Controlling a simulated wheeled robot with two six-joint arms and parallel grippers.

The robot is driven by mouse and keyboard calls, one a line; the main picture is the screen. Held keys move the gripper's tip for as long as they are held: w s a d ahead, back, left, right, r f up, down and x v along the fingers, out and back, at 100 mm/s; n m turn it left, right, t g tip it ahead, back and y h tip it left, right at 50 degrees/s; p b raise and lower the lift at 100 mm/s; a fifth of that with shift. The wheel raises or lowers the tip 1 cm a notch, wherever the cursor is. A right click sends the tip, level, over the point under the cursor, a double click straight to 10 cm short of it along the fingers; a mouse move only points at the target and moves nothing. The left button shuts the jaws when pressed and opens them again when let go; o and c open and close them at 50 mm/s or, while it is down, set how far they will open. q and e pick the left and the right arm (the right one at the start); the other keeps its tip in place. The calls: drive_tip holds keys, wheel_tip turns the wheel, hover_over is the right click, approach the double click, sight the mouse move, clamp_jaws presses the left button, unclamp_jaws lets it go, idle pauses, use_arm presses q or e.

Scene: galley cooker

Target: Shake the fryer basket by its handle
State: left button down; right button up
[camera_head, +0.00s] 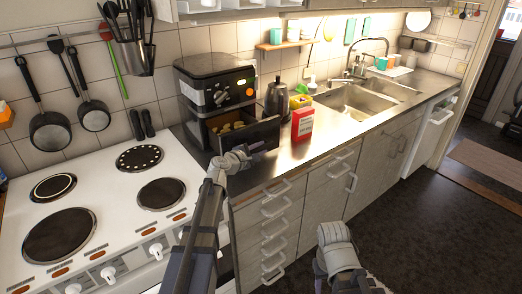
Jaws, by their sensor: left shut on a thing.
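The air fryer (215,88) stands on the counter against the tiled wall, to the right of the cooker. Its fryer basket (262,132) is pulled out toward me like a drawer, with several pale brown pieces of food (228,127) inside. My left gripper (257,149) is at the front of the basket, shut on its handle; the wrist hides most of the handle. My right arm is low in the picture over the floor, and its fingertips are not visible.
A red and white box (302,121) stands just right of the basket, with a kettle (277,99) behind. The white cooker (105,200) is at left. Drawers with bar handles (275,215) lie below the counter. Counter before the sink (360,97) is clear.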

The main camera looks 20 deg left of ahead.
sight(235, 145)
use_arm(q)
drive_tip(key=w+a, duration=0.1)
drive_tip(key=a, duration=0.1)
drive_tip(key=w+a, duration=0.3)
drive_tip(key=a, duration=0.1)
drive_tip(key=shift+w, duration=0.4)
drive_tip(key=shift+s, duration=0.1)
drive_tip(key=c, duration=0.7)
unclamp_jaws()
drive_tip(key=shift+c, duration=0.2)
drive_tip(key=p+v, duration=0.1)
drive_tip(key=v, duration=0.7)
drive_tip(key=shift+d+r+p, duration=0.1)
drive_tip(key=shift+p, duration=0.25)
